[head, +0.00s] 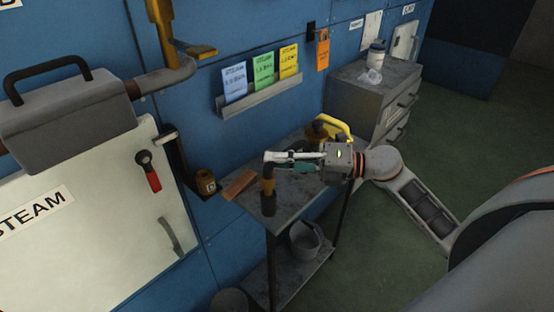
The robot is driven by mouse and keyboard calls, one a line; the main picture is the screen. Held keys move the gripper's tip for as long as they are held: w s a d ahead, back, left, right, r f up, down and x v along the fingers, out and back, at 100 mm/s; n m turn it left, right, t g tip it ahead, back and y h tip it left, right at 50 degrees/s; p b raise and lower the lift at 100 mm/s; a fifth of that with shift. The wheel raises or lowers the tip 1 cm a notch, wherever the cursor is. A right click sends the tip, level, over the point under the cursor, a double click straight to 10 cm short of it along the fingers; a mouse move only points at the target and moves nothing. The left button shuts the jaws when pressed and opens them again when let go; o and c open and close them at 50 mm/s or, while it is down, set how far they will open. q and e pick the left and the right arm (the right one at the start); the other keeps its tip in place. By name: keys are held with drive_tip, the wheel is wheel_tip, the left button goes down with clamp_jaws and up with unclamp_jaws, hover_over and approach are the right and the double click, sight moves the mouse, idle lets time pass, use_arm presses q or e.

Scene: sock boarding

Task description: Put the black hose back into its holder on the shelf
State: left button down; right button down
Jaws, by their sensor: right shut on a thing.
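My right gripper (272,161) reaches in from the right over the grey shelf table. It is shut on a dark, short cylindrical piece with a mustard band (268,187), which looks like the black hose. This piece points downward over the front left part of the table top. I cannot tell whether its lower end touches the table. A yellow, curved handle (334,126) on a dark body stands behind the gripper and is partly hidden. No hose holder is clear to me on the shelf. My left gripper is out of view.
A brown block (239,185) lies on the table's left edge. A dark labelled jar (206,183) is on a wall bracket to the left. A bucket (304,240) stands on the lower shelf. A grey cabinet (365,98) with a bottle (376,54) is behind right.

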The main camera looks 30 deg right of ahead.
drive_tip(key=shift+f+b, duration=0.9)
drive_tip(key=shift+f, duration=0.45)
drive_tip(key=c, duration=1.9)
unclamp_jaws()
drive_tip(key=v, duration=1.2)
drive_tip(key=shift+r, duration=0.1)
drive_tip(key=shift+d, duration=0.1)
